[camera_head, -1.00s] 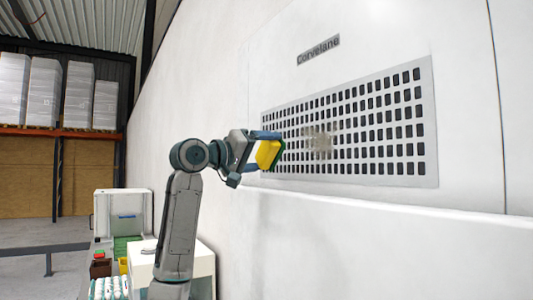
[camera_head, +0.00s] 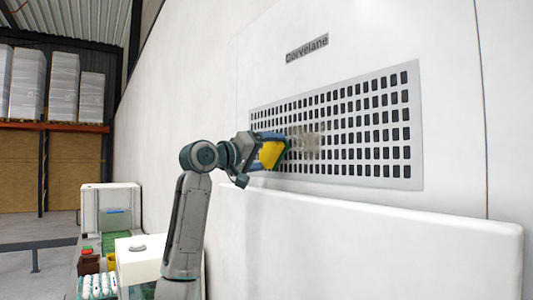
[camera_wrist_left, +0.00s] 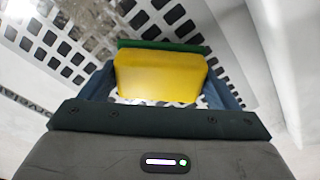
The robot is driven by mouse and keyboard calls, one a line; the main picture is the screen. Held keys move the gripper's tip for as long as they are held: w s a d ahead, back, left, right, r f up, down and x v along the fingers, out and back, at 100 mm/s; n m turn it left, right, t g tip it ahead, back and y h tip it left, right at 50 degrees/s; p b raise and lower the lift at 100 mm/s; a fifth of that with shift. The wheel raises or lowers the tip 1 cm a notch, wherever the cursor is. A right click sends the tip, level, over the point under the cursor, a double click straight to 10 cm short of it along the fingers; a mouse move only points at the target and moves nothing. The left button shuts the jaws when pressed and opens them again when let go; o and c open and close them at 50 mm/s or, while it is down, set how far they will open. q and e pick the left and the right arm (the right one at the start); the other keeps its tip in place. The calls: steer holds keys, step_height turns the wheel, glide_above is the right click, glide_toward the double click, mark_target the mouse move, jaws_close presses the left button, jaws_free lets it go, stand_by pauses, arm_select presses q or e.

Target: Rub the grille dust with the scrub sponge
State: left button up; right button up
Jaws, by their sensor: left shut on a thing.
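The scrub sponge (camera_head: 270,154) is yellow with a green scrubbing face. My left gripper (camera_head: 272,150) is shut on it, and the green face points toward the wall. In the left wrist view the sponge (camera_wrist_left: 160,76) sits between the blue fingers (camera_wrist_left: 162,85). The grille (camera_head: 360,125) is a grey panel with rows of dark square holes on the white wall. A beige dust patch (camera_head: 305,142) lies on its left half, just right of the sponge. The dust (camera_wrist_left: 85,25) also shows at the upper left of the wrist view. I cannot tell whether the sponge touches the grille. My right gripper is not in view.
A white ledge (camera_head: 400,225) juts out below the grille. A sign (camera_head: 307,48) reading "Corvelane" is above it. At lower left are a tray of eggs (camera_head: 98,286) and a white box (camera_head: 138,262). Wrapped stacks (camera_head: 35,85) stand on a far shelf.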

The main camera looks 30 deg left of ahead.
arm_select(q)
steer(key=shift+p+x, duration=0.6)
steer(key=shift+x, duration=0.3)
stand_by(0.4)
